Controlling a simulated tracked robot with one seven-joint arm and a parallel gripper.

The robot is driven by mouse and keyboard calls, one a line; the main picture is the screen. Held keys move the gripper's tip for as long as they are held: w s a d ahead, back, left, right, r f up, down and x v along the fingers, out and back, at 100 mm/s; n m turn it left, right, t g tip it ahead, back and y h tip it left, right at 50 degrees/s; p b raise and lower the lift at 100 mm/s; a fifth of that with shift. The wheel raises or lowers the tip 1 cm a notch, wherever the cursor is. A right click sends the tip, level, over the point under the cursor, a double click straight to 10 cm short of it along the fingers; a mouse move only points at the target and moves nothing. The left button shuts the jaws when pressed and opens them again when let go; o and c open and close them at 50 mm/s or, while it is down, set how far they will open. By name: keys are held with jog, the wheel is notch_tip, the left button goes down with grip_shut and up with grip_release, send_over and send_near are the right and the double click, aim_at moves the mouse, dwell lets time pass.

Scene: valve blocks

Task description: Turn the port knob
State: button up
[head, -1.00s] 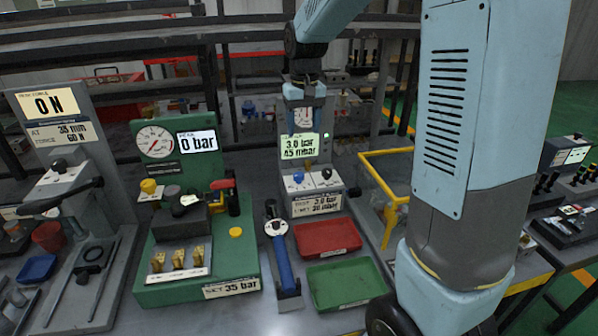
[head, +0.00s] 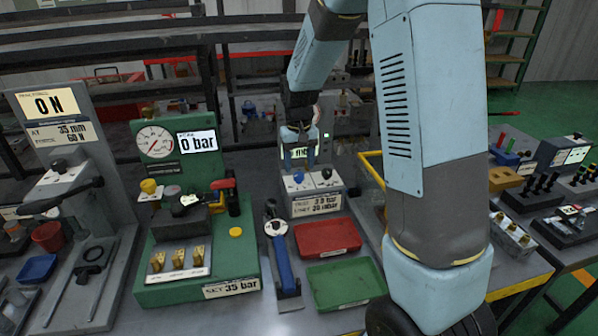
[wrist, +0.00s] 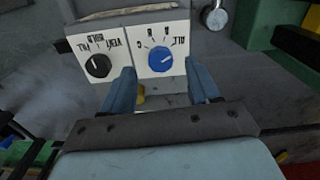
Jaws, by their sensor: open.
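The blue knob (head: 298,177) sits on the sloped white-topped box (head: 315,192), left of a black knob (head: 326,173). In the wrist view the blue knob (wrist: 160,59) has a white pointer line and the letters A, B, C and ALL around it, upside down. The black knob (wrist: 98,65) has FILL, HOLD and VENT. My gripper (head: 299,163) is open just above and behind the blue knob. In the wrist view my gripper (wrist: 160,80) has its fingers on either side of the line to the blue knob, apart from it. Contact is not visible.
A red tray (head: 328,238) and a green tray (head: 345,284) lie in front of the box. A blue-handled tool (head: 284,262) lies to their left. A green pressure stand (head: 150,291) stands further left. A yellow frame (head: 372,168) is right of the box, partly behind my arm.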

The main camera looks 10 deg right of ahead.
aim_at(300, 175)
jog(key=shift+f, duration=1.7)
jog(key=shift+c, duration=0.2)
jog(key=c, duration=1)
jog(key=shift+n, duration=0.4)
jog(key=n, duration=0.2)
jog(key=shift+n, duration=0.4)
jog(key=shift+d+n, duration=0.1)
jog(key=shift+n, duration=2)
